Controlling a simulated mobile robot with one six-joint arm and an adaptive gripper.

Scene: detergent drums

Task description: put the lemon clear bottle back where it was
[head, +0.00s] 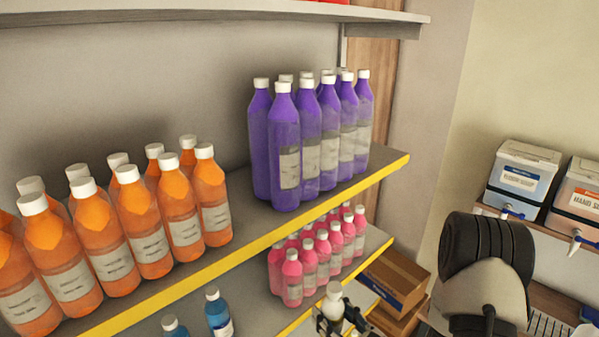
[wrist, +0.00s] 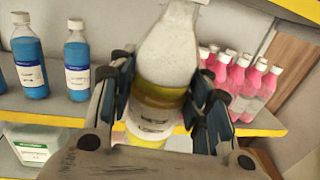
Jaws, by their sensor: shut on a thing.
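The lemon clear bottle (wrist: 171,60) is a clear bottle with yellowish liquid and a label. My gripper (wrist: 162,92) is shut around its body in the wrist view, with dark finger pads on both sides. In the head view the bottle's pale top (head: 333,294) shows low in the middle, in front of the lower shelf, with my gripper (head: 335,322) around it. Its lower part is cut off there. The bottle looks roughly upright, slightly tilted in the wrist view.
Pink bottles (head: 314,256) stand on the lower shelf (head: 375,240), right of the blue bottles (head: 218,312). Purple bottles (head: 285,150) and orange bottles (head: 145,235) fill the shelf above. A bare shelf stretch lies between the blue and pink bottles. Cardboard boxes (head: 396,278) stand at the right.

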